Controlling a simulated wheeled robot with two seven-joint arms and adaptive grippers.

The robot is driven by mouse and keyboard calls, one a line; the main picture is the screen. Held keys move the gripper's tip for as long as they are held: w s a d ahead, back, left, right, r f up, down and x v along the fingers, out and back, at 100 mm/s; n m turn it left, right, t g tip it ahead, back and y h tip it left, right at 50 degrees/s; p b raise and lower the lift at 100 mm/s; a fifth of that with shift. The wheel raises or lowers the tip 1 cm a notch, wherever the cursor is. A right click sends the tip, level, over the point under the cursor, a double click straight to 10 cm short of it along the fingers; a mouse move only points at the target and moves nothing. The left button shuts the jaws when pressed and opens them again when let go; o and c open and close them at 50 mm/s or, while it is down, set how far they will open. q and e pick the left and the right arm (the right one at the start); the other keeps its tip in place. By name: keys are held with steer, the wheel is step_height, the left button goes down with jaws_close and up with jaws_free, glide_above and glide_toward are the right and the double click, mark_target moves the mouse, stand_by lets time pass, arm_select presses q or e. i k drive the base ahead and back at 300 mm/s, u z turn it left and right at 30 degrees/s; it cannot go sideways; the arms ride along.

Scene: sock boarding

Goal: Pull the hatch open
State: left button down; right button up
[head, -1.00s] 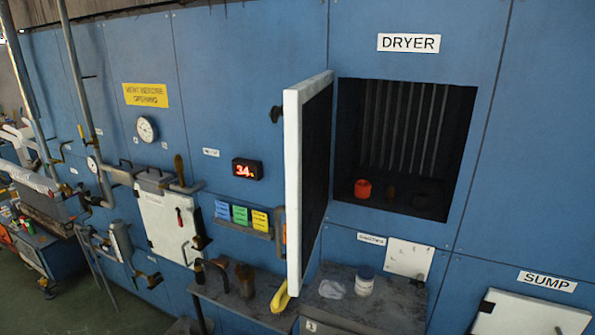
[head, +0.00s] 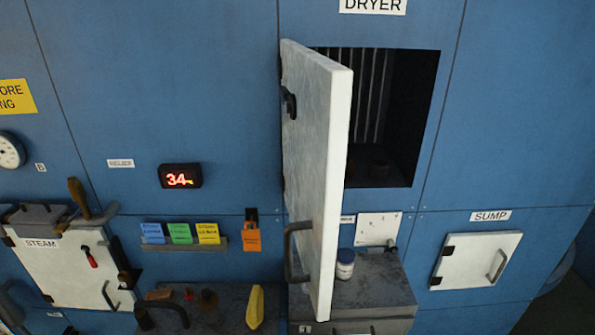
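The white DRYER hatch (head: 322,150) stands open, swung out from the blue wall, with its outer face and free edge showing. Its bar handle (head: 290,252) is low on that face, with nothing holding it. Behind it the dark dryer opening (head: 412,115) shows vertical bars at the back; its left part is hidden by the hatch. The white SUMP hatch (head: 475,258) at right and the white STEAM hatch (head: 62,262) at left look shut. Neither of my grippers is in view.
Below the dryer is a grey ledge (head: 385,295) with a white jar (head: 345,264). A lower shelf left of it holds a yellow object (head: 255,306) and dark tools. A red display (head: 181,176) and coloured cards (head: 180,233) are on the wall.

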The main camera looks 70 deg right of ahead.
mark_target(466, 259)
steer(key=z, duration=3.65)
steer(key=k, duration=0.5)
steer(key=z, duration=0.95)
steer(key=i, duration=0.9)
steer(key=u, duration=0.45)
steer(key=i, duration=0.55)
steer(key=u, duration=0.6)
